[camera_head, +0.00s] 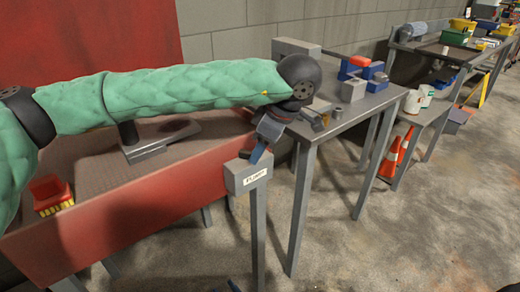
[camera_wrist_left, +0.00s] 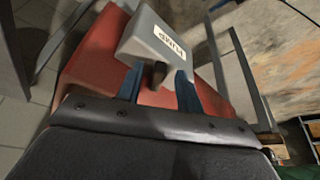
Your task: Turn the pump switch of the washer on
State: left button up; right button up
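The pump switch box (camera_head: 247,175) is a grey block with a white PUMP label, on a post at the front right corner of the red washer (camera_head: 150,205). In the left wrist view the box (camera_wrist_left: 165,40) shows a short dark switch lever (camera_wrist_left: 155,74). My left gripper (camera_head: 260,150) is at the top of the box. In the left wrist view its blue fingers (camera_wrist_left: 159,82) are apart, one on each side of the lever, with visible gaps. A small blue tip (camera_head: 233,286) at the bottom edge may be my right gripper; the rest is out of frame.
A red-and-yellow brush (camera_head: 50,194) lies in the washer basin at left. A grey bench (camera_head: 345,115) with blocks and a red-and-blue device stands to the right. Orange cones (camera_head: 390,158) stand beyond it. The floor in front is clear.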

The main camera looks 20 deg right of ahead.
pick_arm(q)
jog(key=shift+f, duration=0.2)
grip_shut()
jog(key=shift+w, duration=0.1)
